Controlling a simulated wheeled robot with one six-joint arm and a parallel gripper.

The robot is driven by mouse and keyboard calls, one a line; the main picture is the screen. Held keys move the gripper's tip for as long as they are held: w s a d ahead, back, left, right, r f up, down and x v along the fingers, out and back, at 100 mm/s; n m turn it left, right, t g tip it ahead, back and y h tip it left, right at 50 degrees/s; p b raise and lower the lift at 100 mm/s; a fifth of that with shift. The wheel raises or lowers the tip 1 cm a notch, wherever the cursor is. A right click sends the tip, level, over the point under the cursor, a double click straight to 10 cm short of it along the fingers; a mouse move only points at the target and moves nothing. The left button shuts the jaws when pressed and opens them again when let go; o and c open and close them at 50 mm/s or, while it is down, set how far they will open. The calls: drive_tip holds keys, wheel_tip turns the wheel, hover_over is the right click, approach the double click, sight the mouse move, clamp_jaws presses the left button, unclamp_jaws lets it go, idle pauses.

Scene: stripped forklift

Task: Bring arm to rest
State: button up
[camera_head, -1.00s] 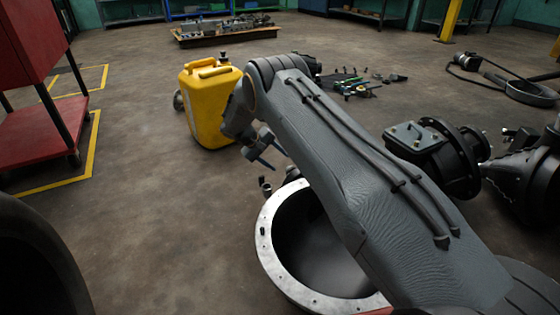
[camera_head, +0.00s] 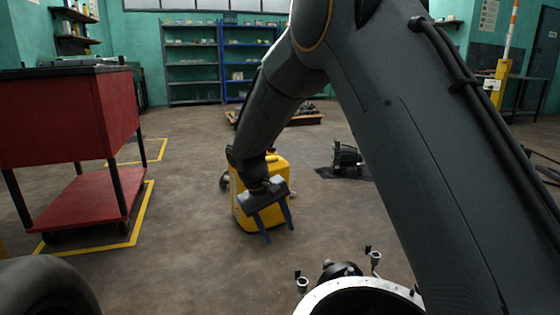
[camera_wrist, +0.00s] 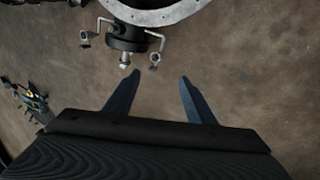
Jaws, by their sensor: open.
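My gripper (camera_head: 280,238) is open and empty, fingers pointing down, in front of the yellow canister (camera_head: 244,217) in the head view. My arm bends over from the upper right and hides part of the canister. In the wrist view, my gripper (camera_wrist: 160,78) has its two fingers spread over bare brown floor. Beyond the fingertips, apart from them, is a dark fitting with a metal stud (camera_wrist: 126,45).
A pale flanged ring housing (camera_head: 340,291) lies at the bottom, also in the wrist view (camera_wrist: 150,15). A red cart (camera_head: 80,195) stands at left. A dark cylindrical part (camera_head: 346,156) lies behind my arm. Blue shelves (camera_head: 247,62) line the back wall. Floor between cart and canister is clear.

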drive_tip(key=s+a+r+y+p, duration=0.1)
drive_tip(key=s+a+r, duration=0.1)
drive_tip(key=s+r, duration=0.6)
drive_tip(key=s+a+r+y+p, duration=0.15)
drive_tip(key=s+r, duration=0.25)
drive_tip(key=s, duration=0.7)
drive_tip(key=s+d+r+n+g+y+p, duration=0.1)
drive_tip(key=s+d+r+p, duration=0.1)
drive_tip(key=s, duration=0.9)
drive_tip(key=s+d+r+n+g+y+p, duration=0.1)
drive_tip(key=s+r+y+p, duration=0.1)
drive_tip(key=s, duration=0.9)
drive_tip(key=d+r+m+p, duration=0.2)
drive_tip(key=d+r+p, duration=0.5)
drive_tip(key=p, duration=0.5)
drive_tip(key=d+r+m+h+p, duration=0.1)
drive_tip(key=d+r+p, duration=0.5)
drive_tip(key=r+p, duration=0.6)
drive_tip(key=d+r+m+h+p, duration=0.1)
drive_tip(key=d+r+m+p, duration=0.3)
drive_tip(key=d+r+p, duration=0.3)
wheel_tip(320, 180, up, 3)
drive_tip(key=p, duration=0.6)
drive_tip(key=shift+d+p, duration=0.3)
